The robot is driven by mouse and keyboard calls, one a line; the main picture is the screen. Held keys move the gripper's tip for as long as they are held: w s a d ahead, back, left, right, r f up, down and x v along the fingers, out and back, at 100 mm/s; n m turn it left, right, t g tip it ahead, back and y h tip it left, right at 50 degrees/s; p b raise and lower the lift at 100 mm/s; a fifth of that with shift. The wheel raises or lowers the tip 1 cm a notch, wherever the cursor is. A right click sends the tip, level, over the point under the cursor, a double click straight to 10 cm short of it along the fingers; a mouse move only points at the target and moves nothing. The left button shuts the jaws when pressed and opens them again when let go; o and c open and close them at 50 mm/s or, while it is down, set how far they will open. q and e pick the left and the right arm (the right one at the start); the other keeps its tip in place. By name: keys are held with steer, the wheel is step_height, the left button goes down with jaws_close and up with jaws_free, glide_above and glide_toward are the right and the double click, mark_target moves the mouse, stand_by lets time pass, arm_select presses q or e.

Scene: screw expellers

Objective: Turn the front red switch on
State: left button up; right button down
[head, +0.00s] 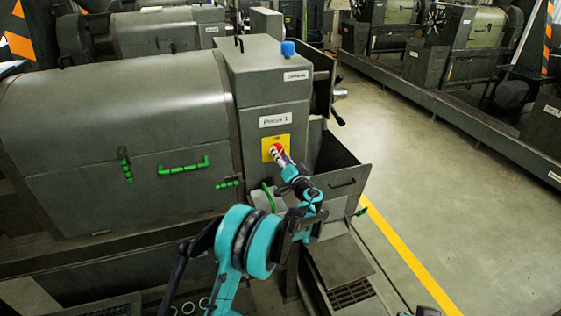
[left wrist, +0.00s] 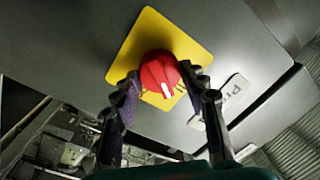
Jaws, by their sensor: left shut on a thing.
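The red switch (left wrist: 159,75) is a round knob with a white mark, mounted on a yellow plate (left wrist: 150,38) on the grey press cabinet. In the head view the switch (head: 277,150) shows at the tip of my left arm, in front of the yellow plate (head: 268,142). My left gripper (left wrist: 160,85) has one finger on each side of the knob and is shut on it. In the head view my left gripper (head: 284,160) partly covers the knob. My right gripper is not in view.
The cabinet (head: 262,95) carries a white press label (head: 273,119) above the plate and a blue cap (head: 288,48) on top. Green handles (head: 183,166) sit on the large grey housing to the left. Open floor (head: 420,170) lies to the right, with a yellow line.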

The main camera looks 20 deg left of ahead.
arm_select(q)
steer(key=shift+m+t+h+b, duration=0.3)
steer(key=shift+m+b, duration=0.95)
steer(key=shift+m, duration=1.8)
steer(key=shift+m+t+h+b, duration=0.1)
steer(key=shift+m+t+b, duration=0.3)
steer(key=shift+m+b, duration=1.75)
steer(key=shift+m+p, duration=0.9)
steer(key=shift+m, duration=0.2)
steer(key=o, duration=1.2)
steer(key=shift+c, duration=0.2)
steer(key=v, duration=1.2)
